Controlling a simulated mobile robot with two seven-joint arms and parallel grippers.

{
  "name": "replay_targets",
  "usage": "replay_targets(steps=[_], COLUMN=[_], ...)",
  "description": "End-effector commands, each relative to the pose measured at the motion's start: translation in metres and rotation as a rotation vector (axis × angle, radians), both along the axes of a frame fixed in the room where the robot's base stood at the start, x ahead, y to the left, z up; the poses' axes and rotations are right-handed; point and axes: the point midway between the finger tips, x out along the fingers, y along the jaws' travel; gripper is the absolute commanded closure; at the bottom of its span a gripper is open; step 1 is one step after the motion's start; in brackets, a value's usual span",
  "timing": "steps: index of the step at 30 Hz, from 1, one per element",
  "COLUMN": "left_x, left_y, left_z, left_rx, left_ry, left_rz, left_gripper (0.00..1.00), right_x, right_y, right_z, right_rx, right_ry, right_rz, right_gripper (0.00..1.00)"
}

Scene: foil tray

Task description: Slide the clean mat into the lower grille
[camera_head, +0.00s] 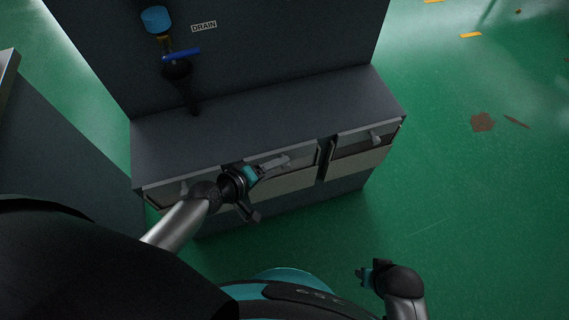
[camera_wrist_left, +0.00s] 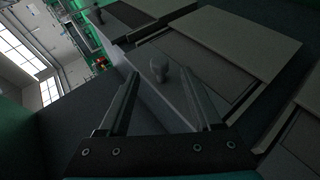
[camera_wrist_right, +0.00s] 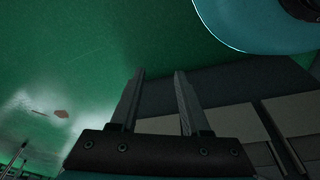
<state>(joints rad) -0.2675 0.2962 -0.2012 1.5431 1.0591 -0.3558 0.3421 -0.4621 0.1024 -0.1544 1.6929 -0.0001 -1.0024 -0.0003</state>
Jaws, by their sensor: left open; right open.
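No loose mat can be made out in any view. The grey cabinet (camera_head: 260,115) has a row of three front units with pale panels and dark recessed strips; I cannot tell which is the lower grille. My left gripper (camera_head: 265,190) is open in front of the middle unit (camera_head: 292,182). In the left wrist view, a small knob (camera_wrist_left: 158,70) on a pale strip shows between the open fingers (camera_wrist_left: 160,95); contact cannot be told. My right gripper (camera_head: 364,276) is open and empty, low and apart from the cabinet; its fingers (camera_wrist_right: 160,80) point over green floor.
A blue-handled valve (camera_head: 181,54) on a pipe and a DRAIN label (camera_head: 204,27) are on the cabinet's upright back. The right unit (camera_head: 362,160) has its own knob (camera_head: 375,136). Green floor (camera_head: 470,200) is open to the right, with brown stains (camera_head: 483,122).

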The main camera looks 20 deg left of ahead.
Motion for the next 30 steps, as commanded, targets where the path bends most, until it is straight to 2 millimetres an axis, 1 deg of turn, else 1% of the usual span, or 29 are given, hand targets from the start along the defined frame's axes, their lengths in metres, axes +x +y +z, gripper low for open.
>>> replay_targets(steps=[1,3,9,15,24,25,30], left_x=[0.007,0.013,0.028,0.034,0.035,0.035,0.035], left_y=[-0.003,-0.007,-0.015,-0.019,-0.019,-0.019,-0.019], left_z=[-0.006,-0.011,-0.022,-0.026,-0.026,-0.026,-0.026], left_rx=[-0.002,-0.001,-0.001,0.001,0.001,0.001,0.001], left_ry=[-0.002,-0.002,0.0,0.0,0.0,0.0,0.0], left_rz=[0.001,0.0,0.0,-0.001,-0.001,-0.001,-0.001], left_gripper=[0.34,0.34,0.34,0.34,0.34,0.35,0.54], right_x=[0.005,0.009,0.018,0.022,0.022,0.022,0.022], right_y=[0.0,0.001,0.002,0.003,0.003,0.003,0.003], right_z=[0.003,0.01,0.026,0.035,0.036,0.036,0.036], right_rx=[0.002,0.003,0.006,0.008,0.008,0.008,0.009], right_ry=[-0.013,-0.024,-0.047,-0.06,-0.06,-0.06,-0.059], right_rz=[-0.001,-0.001,-0.003,-0.002,-0.002,-0.002,-0.002], right_gripper=[0.54,0.54,0.54,0.54,0.54,0.54,0.54])
